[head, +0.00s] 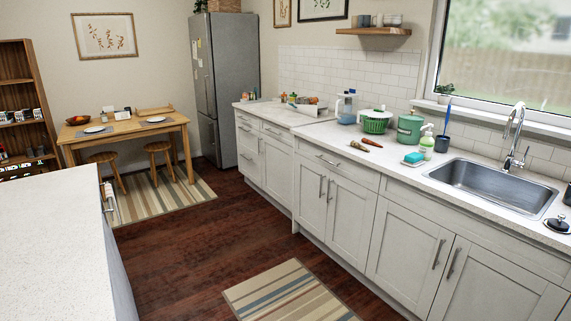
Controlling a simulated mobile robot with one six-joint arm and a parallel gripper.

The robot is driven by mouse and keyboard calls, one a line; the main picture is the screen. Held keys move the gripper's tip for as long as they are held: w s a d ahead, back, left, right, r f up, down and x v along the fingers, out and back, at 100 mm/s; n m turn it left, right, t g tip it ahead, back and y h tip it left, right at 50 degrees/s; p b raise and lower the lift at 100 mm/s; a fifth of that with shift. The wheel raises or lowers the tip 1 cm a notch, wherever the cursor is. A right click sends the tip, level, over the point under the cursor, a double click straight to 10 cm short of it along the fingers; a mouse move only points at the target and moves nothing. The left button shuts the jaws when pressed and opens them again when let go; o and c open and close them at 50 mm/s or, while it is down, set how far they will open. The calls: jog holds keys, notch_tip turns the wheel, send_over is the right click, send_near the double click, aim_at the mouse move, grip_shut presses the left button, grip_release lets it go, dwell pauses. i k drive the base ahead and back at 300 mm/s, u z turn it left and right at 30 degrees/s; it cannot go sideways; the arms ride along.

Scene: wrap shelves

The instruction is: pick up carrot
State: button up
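A small orange-red carrot (373,143) lies on the light countertop (330,134) along the right wall, in front of the green pots. Another small elongated item (359,146), brownish and green, lies just left of it; it is too small to identify for sure. My gripper is not in view, and nothing is seen touching the carrot.
A green colander (376,122), a green pot (410,128), a sponge (414,158) and a soap bottle (427,142) stand near the carrot. The sink (492,187) is farther right. A white island (50,240) is at left; the wooden floor (190,250) between is open.

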aim_at(364, 140)
jog(key=u, duration=0.5)
jog(key=i, duration=0.75)
jog(key=u, duration=0.35)
jog(key=i, duration=1.55)
jog(key=z, duration=0.6)
jog(key=i, duration=1.2)
jog(key=z, duration=0.55)
